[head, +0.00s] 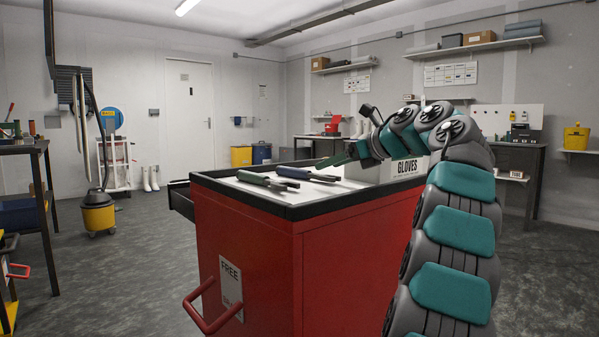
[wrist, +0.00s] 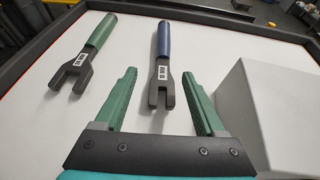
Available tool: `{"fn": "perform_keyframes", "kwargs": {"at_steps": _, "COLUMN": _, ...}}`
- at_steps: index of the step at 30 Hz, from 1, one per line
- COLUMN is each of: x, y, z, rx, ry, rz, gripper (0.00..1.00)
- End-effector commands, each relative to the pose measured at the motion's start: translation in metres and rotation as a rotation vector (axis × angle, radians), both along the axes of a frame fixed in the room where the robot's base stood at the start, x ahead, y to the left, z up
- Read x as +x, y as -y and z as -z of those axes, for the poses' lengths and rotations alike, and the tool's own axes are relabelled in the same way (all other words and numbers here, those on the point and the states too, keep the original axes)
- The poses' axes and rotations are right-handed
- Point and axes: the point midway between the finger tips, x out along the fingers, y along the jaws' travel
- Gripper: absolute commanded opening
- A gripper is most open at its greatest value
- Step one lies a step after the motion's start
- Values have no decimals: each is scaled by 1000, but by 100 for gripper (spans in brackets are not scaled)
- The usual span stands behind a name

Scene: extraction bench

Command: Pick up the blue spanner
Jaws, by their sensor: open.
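The blue spanner (wrist: 163,42) lies on the white top of the red cabinet. It has a blue handle, a grey forked end and a barcode label, and its fork points toward my gripper (wrist: 158,75). In the head view the blue spanner (head: 300,173) lies beside the green spanner. My gripper also shows in the head view (head: 330,161), over the worktop. It is open and empty. In the wrist view the blue spanner appears between its two green fingers; I cannot tell how far the fingers are above it.
A green-handled spanner (wrist: 96,38) lies left of the blue one. A pale box marked GLOVES (head: 408,170) stands to the right, near the right finger in the wrist view. The red cabinet (head: 250,245) has a dark raised rim and a side handle (head: 212,310).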

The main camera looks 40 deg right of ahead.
Motion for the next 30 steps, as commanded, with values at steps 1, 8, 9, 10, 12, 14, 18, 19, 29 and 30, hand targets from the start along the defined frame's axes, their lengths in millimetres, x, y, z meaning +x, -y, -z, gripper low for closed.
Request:
{"fn": "perform_keyframes", "kwargs": {"at_steps": 1, "x": 2, "y": -1, "z": 1, "rx": 0, "ry": 0, "rz": -1, "gripper": 72}}
{"fn": "perform_keyframes", "kwargs": {"at_steps": 8, "x": 23, "y": -4, "z": 9, "rx": 0, "ry": -1, "rz": -2, "gripper": 72}}
{"fn": "perform_keyframes", "kwargs": {"at_steps": 9, "x": 26, "y": -5, "z": 10, "rx": 0, "ry": 0, "rz": -2, "gripper": 72}}
{"fn": "perform_keyframes", "kwargs": {"at_steps": 10, "x": 29, "y": -5, "z": 11, "rx": 0, "ry": 1, "rz": -2, "gripper": 72}}
{"fn": "perform_keyframes", "kwargs": {"at_steps": 12, "x": 36, "y": -5, "z": 15, "rx": 1, "ry": 1, "rz": -2, "gripper": 72}}
{"fn": "perform_keyframes", "kwargs": {"at_steps": 14, "x": 45, "y": -5, "z": 19, "rx": 2, "ry": 0, "rz": -2, "gripper": 72}}
{"fn": "perform_keyframes", "kwargs": {"at_steps": 18, "x": 62, "y": -6, "z": 28, "rx": 2, "ry": -2, "rz": -3, "gripper": 72}}
{"fn": "perform_keyframes", "kwargs": {"at_steps": 19, "x": 64, "y": -7, "z": 30, "rx": 2, "ry": -2, "rz": -3, "gripper": 72}}
{"fn": "perform_keyframes", "kwargs": {"at_steps": 29, "x": 71, "y": -8, "z": 32, "rx": 0, "ry": 0, "rz": -1, "gripper": 72}}
{"fn": "perform_keyframes", "kwargs": {"at_steps": 30, "x": 71, "y": -8, "z": 32, "rx": 0, "ry": 0, "rz": -1, "gripper": 69}}
